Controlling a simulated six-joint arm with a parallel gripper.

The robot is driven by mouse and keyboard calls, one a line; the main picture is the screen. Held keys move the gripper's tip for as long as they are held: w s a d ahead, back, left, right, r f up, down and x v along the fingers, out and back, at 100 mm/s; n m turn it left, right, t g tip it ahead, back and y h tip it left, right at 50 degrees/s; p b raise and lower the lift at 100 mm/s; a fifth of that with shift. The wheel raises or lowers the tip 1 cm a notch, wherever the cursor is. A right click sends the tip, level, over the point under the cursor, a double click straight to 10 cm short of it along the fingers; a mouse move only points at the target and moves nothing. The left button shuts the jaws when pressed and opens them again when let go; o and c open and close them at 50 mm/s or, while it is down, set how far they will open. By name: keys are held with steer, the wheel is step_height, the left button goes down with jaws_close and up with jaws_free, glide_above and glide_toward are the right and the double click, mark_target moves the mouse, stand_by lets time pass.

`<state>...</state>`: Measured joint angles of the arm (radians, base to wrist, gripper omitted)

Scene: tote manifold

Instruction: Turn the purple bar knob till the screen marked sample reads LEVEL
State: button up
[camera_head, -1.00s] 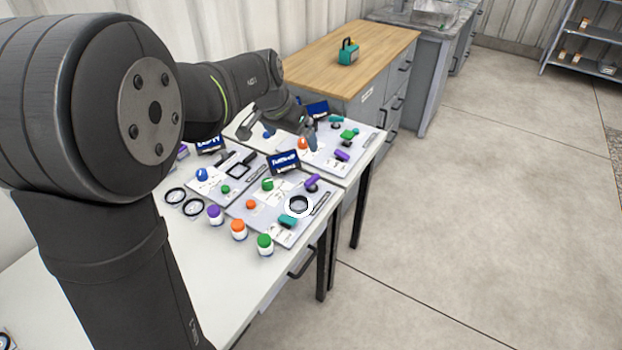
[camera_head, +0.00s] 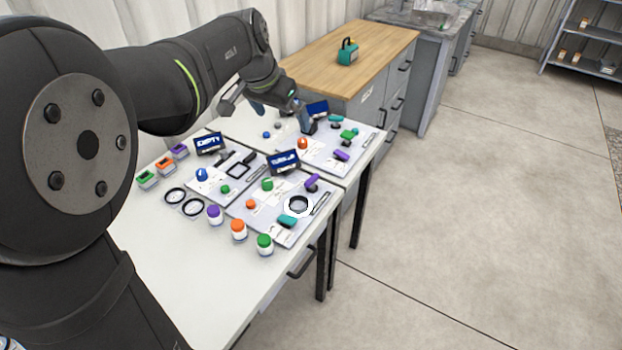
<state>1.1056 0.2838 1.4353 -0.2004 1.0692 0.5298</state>
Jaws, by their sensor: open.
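A purple bar knob (camera_head: 312,181) stands on the near panel, and another purple bar knob (camera_head: 341,155) is on the far right panel. The near panel's blue screen (camera_head: 284,162) shows white text that is too small to read surely. A blue screen (camera_head: 209,143) at the left reads EMPTY. A third blue screen (camera_head: 317,109) stands at the back, its text not readable. I cannot tell which screen is marked sample. My gripper (camera_head: 268,116) is open above the back panel, left of the far purple knob and apart from both purple knobs.
The white tabletop (camera_head: 215,285) in front is clear.

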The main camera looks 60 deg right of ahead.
steer(key=shift+v, duration=1.05)
stand_by(0.6)
steer(key=shift+d+f, duration=0.15)
steer(key=c, duration=0.5)
steer(key=n+y, duration=0.5)
steer(key=n, duration=1.1)
glide_above(312, 178)
step_height(312, 178, down, 12)
steer(key=shift+n, duration=0.3)
step_height(312, 178, down, 18)
steer(key=shift+r, duration=0.1)
steer(key=c, duration=1)
